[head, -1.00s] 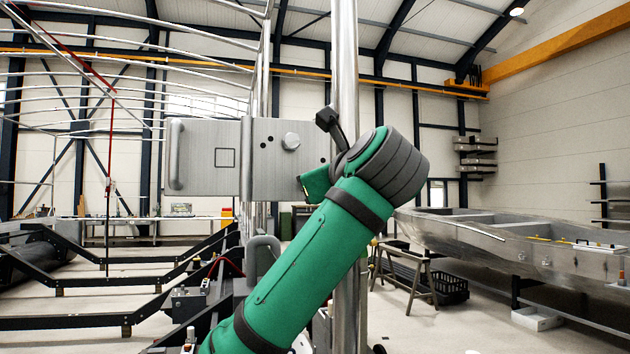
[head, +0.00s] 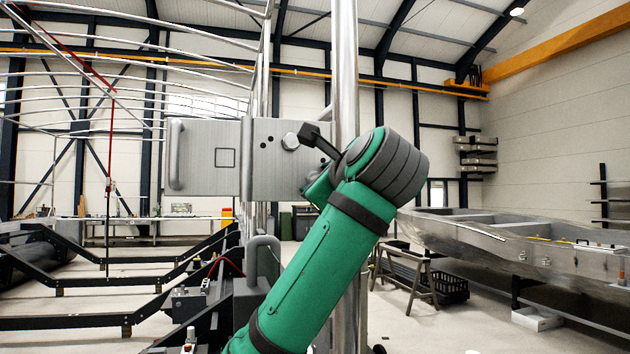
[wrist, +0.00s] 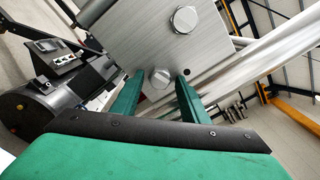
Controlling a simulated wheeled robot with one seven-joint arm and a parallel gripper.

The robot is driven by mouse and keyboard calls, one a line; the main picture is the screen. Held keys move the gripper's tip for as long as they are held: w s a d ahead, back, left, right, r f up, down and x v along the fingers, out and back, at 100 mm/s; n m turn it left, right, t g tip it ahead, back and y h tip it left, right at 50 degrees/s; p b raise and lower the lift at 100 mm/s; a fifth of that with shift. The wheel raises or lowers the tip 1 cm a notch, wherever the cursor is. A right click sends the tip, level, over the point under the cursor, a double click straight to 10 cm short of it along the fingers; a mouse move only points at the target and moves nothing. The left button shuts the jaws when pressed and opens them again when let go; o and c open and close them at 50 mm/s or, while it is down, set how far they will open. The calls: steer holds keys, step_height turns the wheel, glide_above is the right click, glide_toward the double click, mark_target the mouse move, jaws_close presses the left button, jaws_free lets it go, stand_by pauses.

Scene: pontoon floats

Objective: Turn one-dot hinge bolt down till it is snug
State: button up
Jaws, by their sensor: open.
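The brushed metal hinge plate (head: 228,180) hangs left of the upright post in the head view. A hex bolt (head: 290,142) on it has two dark dots to its left. The wrist view shows two hex bolts on the plate (wrist: 135,38). The nearer bolt (wrist: 160,78) seems to have a single dark dot beside it; the farther bolt (wrist: 185,19) is near the top edge. My gripper (wrist: 160,76) is open, its green fingers to either side of the nearer bolt's line. I cannot tell whether they touch it. In the head view my arm hides this area.
A shiny upright post (head: 345,70) stands close behind my arm. A grab handle (head: 176,155) is on the plate's left end. Dark frame rails (head: 90,282) lie at lower left. A metal boat hull (head: 480,240) and a trestle (head: 408,270) stand at right.

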steer(key=n, duration=3)
steer(key=shift+n, duration=0.4)
steer(key=shift+c, duration=0.6)
